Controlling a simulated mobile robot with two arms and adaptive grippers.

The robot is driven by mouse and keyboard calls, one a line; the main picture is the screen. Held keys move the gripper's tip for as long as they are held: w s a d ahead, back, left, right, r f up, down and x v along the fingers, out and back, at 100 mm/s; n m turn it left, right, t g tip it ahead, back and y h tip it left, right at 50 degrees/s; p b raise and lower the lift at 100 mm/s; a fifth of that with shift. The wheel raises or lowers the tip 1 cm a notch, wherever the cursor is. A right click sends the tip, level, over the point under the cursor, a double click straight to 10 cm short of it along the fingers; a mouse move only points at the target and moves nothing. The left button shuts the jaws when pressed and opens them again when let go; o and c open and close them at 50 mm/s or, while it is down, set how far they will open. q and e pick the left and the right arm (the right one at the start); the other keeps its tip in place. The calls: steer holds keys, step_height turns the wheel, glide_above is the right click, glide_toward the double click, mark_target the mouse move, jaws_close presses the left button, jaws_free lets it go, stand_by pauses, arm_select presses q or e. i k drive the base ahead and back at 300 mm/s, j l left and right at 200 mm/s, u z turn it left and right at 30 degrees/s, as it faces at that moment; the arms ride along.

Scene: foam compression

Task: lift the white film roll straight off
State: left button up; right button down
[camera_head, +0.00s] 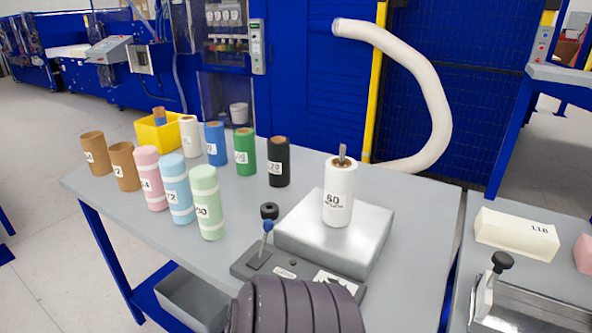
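A white film roll (339,192) labelled 60 stands upright on a light grey block-shaped unit (310,247). A metal post (342,152) sticks up out of the roll's top. The roll's lower end meets the top of the unit. Another white roll (189,137) stands further back on the grey table, beside a yellow bin. Neither of my grippers is in view.
Several coloured rolls stand on the grey table (415,215), including a black roll (279,163) and a light green roll (206,203). A lever with a dark knob (269,211) rises in front of the unit. A dark ribbed shape (295,307) fills the bottom edge.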

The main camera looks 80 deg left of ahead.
mark_target(339, 183)
steer(key=u, duration=2.4)
